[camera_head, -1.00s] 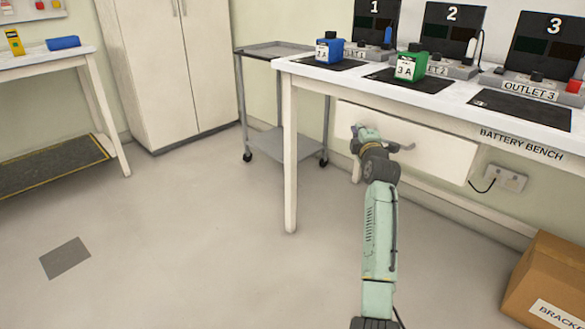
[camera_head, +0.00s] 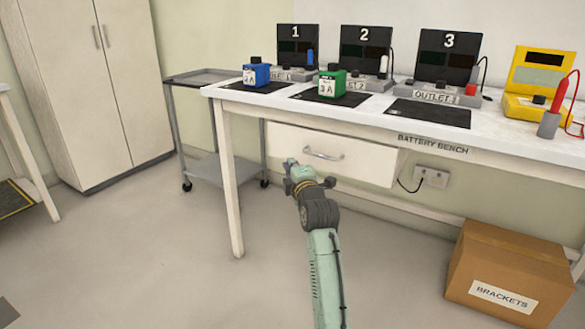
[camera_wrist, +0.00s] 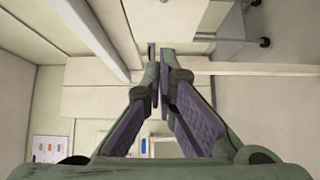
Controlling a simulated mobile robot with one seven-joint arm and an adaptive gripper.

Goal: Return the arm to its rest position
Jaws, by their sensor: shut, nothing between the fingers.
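My arm (camera_head: 322,250) reaches up from the bottom of the head view, in front of the battery bench (camera_head: 225,180). My gripper (camera_head: 290,164) is at its far end, left of the handle of the white bench drawer (camera_head: 345,162). In the wrist view my gripper (camera_wrist: 158,80) has its fingertips close together at the centre, shut and empty. In the head view the fingertips are small and partly hidden by the wrist.
A blue battery (camera_head: 256,72) and a green battery (camera_head: 331,83) stand on the bench mats. A grey cart (camera_head: 205,78) stands left of the bench. A BRACKETS box (camera_head: 510,262) sits on the floor at right. The floor left of my arm is clear.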

